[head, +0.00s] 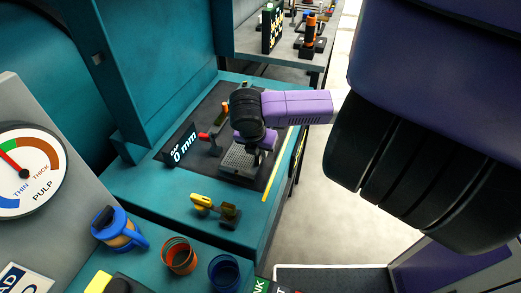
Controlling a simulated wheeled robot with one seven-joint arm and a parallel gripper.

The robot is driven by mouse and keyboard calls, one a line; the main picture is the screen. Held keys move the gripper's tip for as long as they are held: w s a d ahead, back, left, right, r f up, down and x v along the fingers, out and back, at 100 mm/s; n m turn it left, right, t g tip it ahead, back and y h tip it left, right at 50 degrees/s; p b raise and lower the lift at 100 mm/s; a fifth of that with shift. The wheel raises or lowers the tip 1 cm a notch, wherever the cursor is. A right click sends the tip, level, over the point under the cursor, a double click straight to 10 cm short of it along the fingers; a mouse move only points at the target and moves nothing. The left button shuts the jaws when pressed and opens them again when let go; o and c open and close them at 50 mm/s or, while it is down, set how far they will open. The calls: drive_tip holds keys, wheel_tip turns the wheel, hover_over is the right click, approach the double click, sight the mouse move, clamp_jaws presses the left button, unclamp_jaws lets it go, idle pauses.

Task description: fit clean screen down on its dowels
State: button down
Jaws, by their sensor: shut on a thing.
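A grey perforated plate, which looks like the clean screen (238,162), lies flat or nearly flat on the dark mat of the teal bench. My gripper (257,156) is over its right side, pointing down, and is shut on it. My purple and black wrist hides the plate's far part. The dowels cannot be made out, so I cannot tell how the plate sits on them. A black sign (182,145) beside it reads "GAP 0 mm".
A red-knobbed lever (205,136) stands left of the plate. A yellow-handled tool (213,207) lies in front. A blue-lidded jar (118,230), an orange ring (179,256) and a blue cup (224,272) are nearer. A pulp gauge (25,172) is at left.

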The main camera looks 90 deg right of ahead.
drive_tip(key=shift+f+b, duration=0.7)
drive_tip(key=shift+f, duration=0.25)
drive_tip(key=c, duration=1.4)
unclamp_jaws()
drive_tip(key=shift+o, duration=0.2)
drive_tip(key=shift+r, duration=0.1)
drive_tip(key=v, duration=0.7)
drive_tip(key=shift+a+r, duration=0.2)
drive_tip(key=shift+r, duration=0.1)
